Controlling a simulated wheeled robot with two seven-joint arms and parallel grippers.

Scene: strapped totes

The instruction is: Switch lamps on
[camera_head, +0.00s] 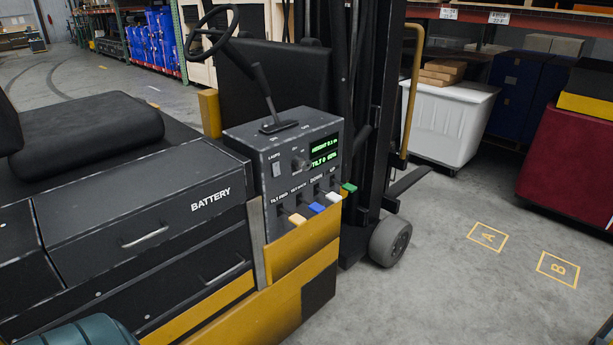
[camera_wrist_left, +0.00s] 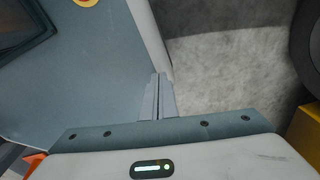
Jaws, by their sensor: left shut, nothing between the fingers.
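A small pale rocker switch labelled lamps (camera_head: 277,169) is on the left side of the dark control box (camera_head: 251,150) of a yellow and black forklift in the head view. Whether it is on cannot be told. My left gripper (camera_wrist_left: 158,78) shows in the left wrist view with its two grey fingers shut together and nothing between them. Grey floor and a smooth blue-grey surface lie beyond the fingertips. The lamps switch is not in that view. Neither gripper shows in the head view.
The box also carries a lever (camera_head: 264,90), a round knob (camera_head: 299,162), a green display (camera_head: 324,150) and several coloured levers along its lower front. The battery drawer (camera_head: 150,215) is left of it. Open floor with marked squares (camera_head: 487,236) lies to the right.

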